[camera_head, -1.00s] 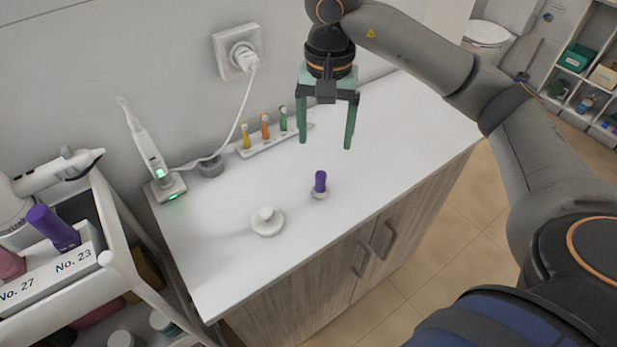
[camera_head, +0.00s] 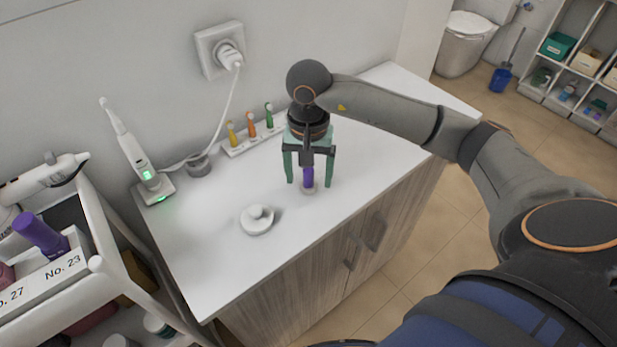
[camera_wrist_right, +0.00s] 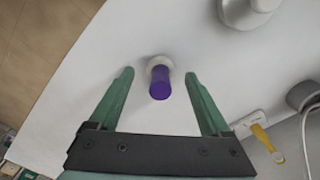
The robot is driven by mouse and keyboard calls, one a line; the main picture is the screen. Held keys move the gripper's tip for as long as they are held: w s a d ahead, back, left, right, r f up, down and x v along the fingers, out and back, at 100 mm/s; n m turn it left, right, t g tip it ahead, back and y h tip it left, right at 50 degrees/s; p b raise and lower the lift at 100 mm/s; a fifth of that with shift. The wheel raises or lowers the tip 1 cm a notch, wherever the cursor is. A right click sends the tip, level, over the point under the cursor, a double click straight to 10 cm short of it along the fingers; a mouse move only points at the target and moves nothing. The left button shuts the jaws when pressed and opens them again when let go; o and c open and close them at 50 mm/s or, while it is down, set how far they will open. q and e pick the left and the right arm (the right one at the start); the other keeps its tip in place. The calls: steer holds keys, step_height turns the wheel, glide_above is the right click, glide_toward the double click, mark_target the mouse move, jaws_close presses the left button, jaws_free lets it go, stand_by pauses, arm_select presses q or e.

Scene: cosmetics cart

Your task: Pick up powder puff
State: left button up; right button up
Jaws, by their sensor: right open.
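A small upright piece with a purple handle (camera_head: 308,177) and a round white base stands on the white counter; it also shows in the right wrist view (camera_wrist_right: 160,85). A white disc with a round knob (camera_head: 257,219) lies to its left. I cannot tell for sure which of the two is the powder puff. My right gripper (camera_head: 309,184) points down over the purple-handled piece, open, with one green finger on each side. The right wrist view shows the piece between the fingertips (camera_wrist_right: 159,75), with a gap on both sides. My left gripper is not in view.
A strip of several small coloured brush heads (camera_head: 252,133) lies at the wall. An electric toothbrush (camera_head: 134,150) on its lit charger stands at the left, with a cable to the socket. A white cart (camera_head: 98,263) stands left. The counter's front is clear.

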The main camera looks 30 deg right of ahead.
steer(key=shift+f, duration=0.2)
jaws_close()
stand_by(0.6)
